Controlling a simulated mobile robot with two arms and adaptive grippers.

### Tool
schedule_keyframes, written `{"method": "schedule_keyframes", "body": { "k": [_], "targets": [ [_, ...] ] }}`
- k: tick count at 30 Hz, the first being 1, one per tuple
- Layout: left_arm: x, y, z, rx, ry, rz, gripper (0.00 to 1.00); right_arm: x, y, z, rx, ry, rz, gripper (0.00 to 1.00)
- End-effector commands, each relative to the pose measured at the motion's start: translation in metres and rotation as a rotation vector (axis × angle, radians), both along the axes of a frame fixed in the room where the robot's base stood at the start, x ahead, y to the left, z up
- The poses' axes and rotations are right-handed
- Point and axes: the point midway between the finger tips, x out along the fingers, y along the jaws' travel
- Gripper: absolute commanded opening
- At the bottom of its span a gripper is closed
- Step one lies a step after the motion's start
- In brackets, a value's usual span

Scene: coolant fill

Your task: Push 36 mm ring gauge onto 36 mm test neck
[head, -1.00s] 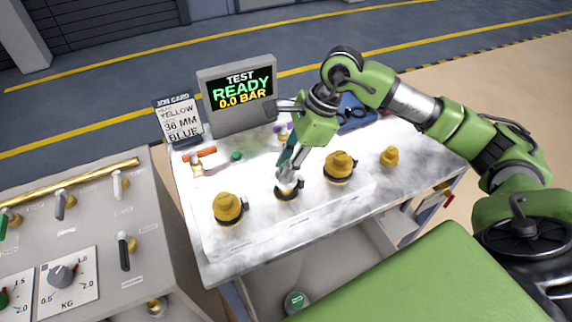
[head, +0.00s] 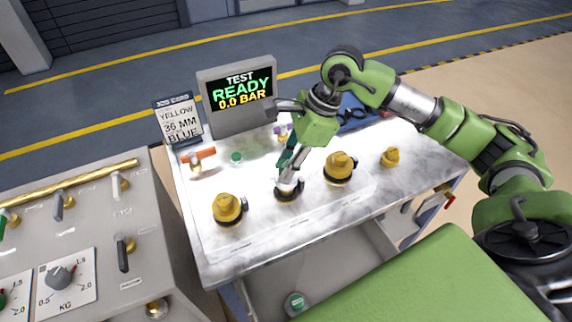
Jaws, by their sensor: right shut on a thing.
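My right gripper (head: 288,182) points down over the middle position on the white bench top, between two yellow fittings. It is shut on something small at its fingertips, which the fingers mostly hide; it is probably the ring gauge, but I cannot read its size. Just below the fingertips is a dark round base with a little brass colour, the middle test neck (head: 289,195). The fingertips are at or just above it; I cannot tell whether the held piece is around the neck. My left gripper is not in view.
Yellow fittings with dark rings stand left (head: 228,208) and right (head: 340,167) of the gripper, and a smaller yellow one (head: 390,157) stands farther right. A screen (head: 238,95) reads TEST READY 0.0 BAR. A job card (head: 179,121) reads YELLOW, 36 MM, BLUE. An orange-handled valve (head: 198,156) stands back left.

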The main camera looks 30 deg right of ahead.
Motion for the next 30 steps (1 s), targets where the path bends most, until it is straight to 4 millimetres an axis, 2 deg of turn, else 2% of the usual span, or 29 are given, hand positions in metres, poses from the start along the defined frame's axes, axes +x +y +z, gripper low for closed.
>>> {"method": "schedule_keyframes", "body": {
  "k": [30],
  "targets": [
    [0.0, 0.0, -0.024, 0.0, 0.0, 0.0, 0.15, 0.0, 0.0, -0.025, 0.0, 0.0, 0.0, 0.0]
  ]
}}
